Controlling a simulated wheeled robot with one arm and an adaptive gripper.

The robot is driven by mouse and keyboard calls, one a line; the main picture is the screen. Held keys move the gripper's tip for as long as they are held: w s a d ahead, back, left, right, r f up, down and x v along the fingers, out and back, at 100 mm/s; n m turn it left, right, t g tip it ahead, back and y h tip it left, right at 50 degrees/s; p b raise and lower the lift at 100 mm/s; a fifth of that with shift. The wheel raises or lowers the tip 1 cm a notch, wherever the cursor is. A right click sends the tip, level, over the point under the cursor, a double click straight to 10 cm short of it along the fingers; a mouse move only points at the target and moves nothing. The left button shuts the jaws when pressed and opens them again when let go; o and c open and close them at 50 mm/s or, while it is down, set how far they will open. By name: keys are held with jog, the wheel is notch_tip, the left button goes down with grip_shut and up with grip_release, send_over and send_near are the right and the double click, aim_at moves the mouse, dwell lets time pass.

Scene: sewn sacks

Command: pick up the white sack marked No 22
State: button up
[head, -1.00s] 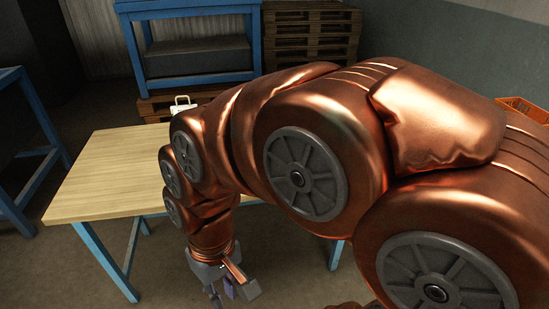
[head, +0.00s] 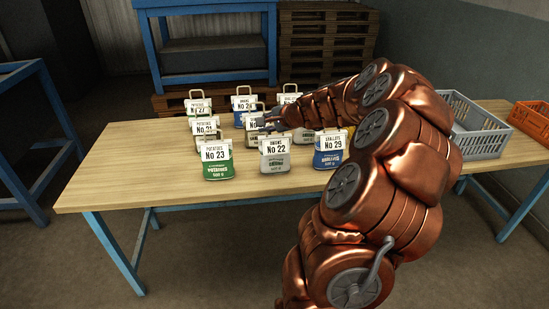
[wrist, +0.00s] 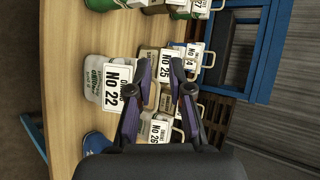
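The white sack marked No 22 (head: 275,162), labelled onions with a dark print below, stands upright in the middle of the front row on the table. In the wrist view its white body (wrist: 92,70) and label lie left of my fingers. My gripper (head: 264,123) is at the sacks, near the top of No 22 and in front of the row behind. In the wrist view my gripper (wrist: 163,68) is open, and the No 25 sack (wrist: 148,68) shows between and beyond its fingers. The fingers hold nothing that I can see. Whether they touch a handle is unclear.
A green sack No 23 (head: 217,168) stands left of No 22, and a blue sack No 29 (head: 326,159) stands right. Several more sacks are close behind. A grey crate (head: 478,142) and an orange crate (head: 532,119) are at right. The table's left end (head: 115,165) is clear.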

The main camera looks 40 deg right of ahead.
jog(key=s+d+f+m+h, duration=0.2)
jog(key=d+m, duration=0.1)
jog(key=d, duration=0.5)
jog(key=shift+a+p+x, duration=0.15)
jog(key=shift+p+x, duration=0.1)
jog(key=shift+x, duration=0.95)
jog(key=shift+a+p+x, duration=0.2)
jog(key=shift+p+x, duration=0.1)
jog(key=shift+x, duration=0.85)
jog(key=shift+a+p+x, duration=0.15)
jog(key=shift+p+x, duration=0.1)
jog(key=shift+x, duration=0.95)
jog(key=shift+w+r, duration=0.15)
jog(key=shift+c, duration=0.2)
grip_shut()
